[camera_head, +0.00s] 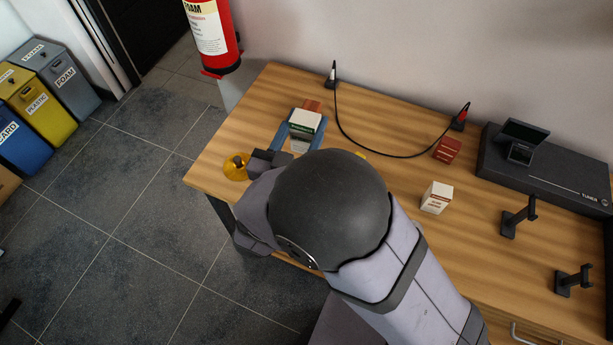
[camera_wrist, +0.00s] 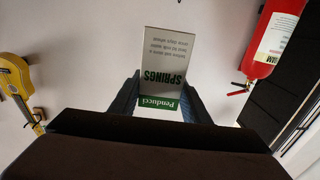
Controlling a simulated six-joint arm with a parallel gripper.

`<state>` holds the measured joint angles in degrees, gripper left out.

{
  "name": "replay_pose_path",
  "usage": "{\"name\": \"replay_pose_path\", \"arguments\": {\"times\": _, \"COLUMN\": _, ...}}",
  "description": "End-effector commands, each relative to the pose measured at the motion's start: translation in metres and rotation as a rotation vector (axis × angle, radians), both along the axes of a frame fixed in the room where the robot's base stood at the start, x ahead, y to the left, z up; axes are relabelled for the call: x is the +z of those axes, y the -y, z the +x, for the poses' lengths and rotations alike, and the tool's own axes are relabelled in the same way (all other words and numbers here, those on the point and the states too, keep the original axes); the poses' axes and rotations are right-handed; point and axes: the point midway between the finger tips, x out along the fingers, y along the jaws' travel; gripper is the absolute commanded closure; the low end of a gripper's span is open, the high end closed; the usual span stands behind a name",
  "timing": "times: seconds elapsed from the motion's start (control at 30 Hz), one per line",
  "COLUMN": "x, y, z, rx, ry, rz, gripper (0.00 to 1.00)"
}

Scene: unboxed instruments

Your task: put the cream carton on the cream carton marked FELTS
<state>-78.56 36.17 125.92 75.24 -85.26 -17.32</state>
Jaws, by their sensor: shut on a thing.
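A cream carton (camera_head: 305,121) with a green band is between the fingers of my gripper (camera_head: 303,127). In the wrist view this carton (camera_wrist: 163,65) reads SPRINGS and Penducci, upside down, with my gripper (camera_wrist: 160,101) shut on it from both sides. Its height above the table is hard to tell. Another cream carton (camera_head: 437,197) with red print stands upright on the table to the right, apart from my gripper. Its print is too small to read, so I cannot tell whether it says FELTS. My arm hides part of the table.
A reddish-brown thing (camera_head: 312,106) shows just behind the held carton. A yellow round thing (camera_head: 236,167) is at the left edge. A red box (camera_head: 447,149), a black tuner (camera_head: 550,175) and black stands (camera_head: 518,217) are to the right. A black cable (camera_head: 375,153) crosses the back.

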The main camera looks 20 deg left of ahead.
Motion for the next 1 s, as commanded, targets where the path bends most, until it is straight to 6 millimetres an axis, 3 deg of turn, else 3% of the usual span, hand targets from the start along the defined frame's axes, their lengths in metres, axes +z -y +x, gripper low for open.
{"name": "replay_pose_path", "arguments": {"times": 0.03, "x": 0.005, "y": -0.001, "z": 0.002, "rx": -0.021, "ry": 0.001, "rz": 0.004, "gripper": 0.81}}
{"name": "replay_pose_path", "arguments": {"times": 0.4, "x": -0.021, "y": 0.002, "z": 0.004, "rx": -0.074, "ry": 0.001, "rz": -0.002, "gripper": 0.81}}
{"name": "replay_pose_path", "arguments": {"times": 0.67, "x": -0.028, "y": 0.001, "z": 0.004, "rx": -0.071, "ry": 0.001, "rz": -0.001, "gripper": 0.81}}
{"name": "replay_pose_path", "arguments": {"times": 1.0, "x": -0.068, "y": 0.001, "z": 0.004, "rx": -0.071, "ry": 0.000, "rz": -0.003, "gripper": 0.81}}
